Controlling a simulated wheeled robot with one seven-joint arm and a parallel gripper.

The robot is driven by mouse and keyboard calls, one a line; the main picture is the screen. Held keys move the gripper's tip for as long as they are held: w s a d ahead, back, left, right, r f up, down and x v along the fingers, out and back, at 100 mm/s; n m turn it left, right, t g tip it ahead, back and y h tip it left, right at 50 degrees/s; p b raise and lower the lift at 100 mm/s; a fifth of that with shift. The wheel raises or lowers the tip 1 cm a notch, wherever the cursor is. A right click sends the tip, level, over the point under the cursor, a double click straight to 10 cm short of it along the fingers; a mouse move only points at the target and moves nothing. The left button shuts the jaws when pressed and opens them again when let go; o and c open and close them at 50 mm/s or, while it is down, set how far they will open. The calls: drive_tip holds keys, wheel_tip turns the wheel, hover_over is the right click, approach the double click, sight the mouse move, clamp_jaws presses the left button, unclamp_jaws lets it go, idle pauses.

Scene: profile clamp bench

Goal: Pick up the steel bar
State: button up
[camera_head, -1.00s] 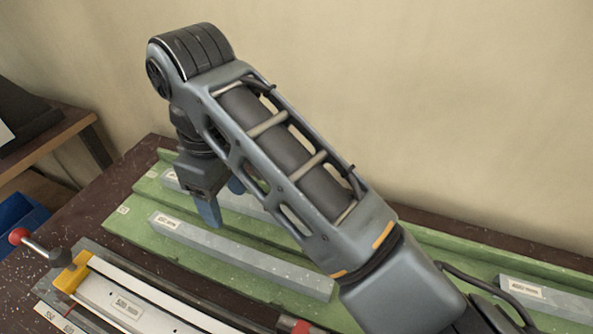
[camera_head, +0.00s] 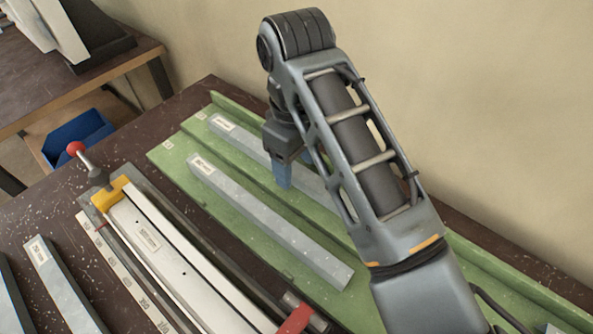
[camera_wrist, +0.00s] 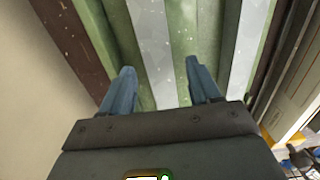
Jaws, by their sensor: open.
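Two pale grey metal bars lie parallel on a green rack: a back bar (camera_head: 238,134) and a front bar (camera_head: 270,225), each with a white label at its left end. I cannot tell from the labels which is the steel bar. My gripper (camera_head: 284,176) points down at the back bar and hides part of it. In the wrist view, my gripper (camera_wrist: 158,68) is open, with blue fingers on either side of the back bar (camera_wrist: 150,35). The bar appears below the fingertips; contact is not visible. The front bar (camera_wrist: 246,45) lies outside the right finger.
A clamp fixture (camera_head: 165,250) with a red-knobbed lever (camera_head: 75,148) stands in front of the green rack (camera_head: 172,148). Another grey bar (camera_head: 62,285) lies on the dark bench at the lower left. A blue bin (camera_head: 78,138) sits beyond, and a wall rises behind.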

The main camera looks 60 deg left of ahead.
drive_tip(key=shift+f, duration=0.35)
clamp_jaws()
idle(0.3)
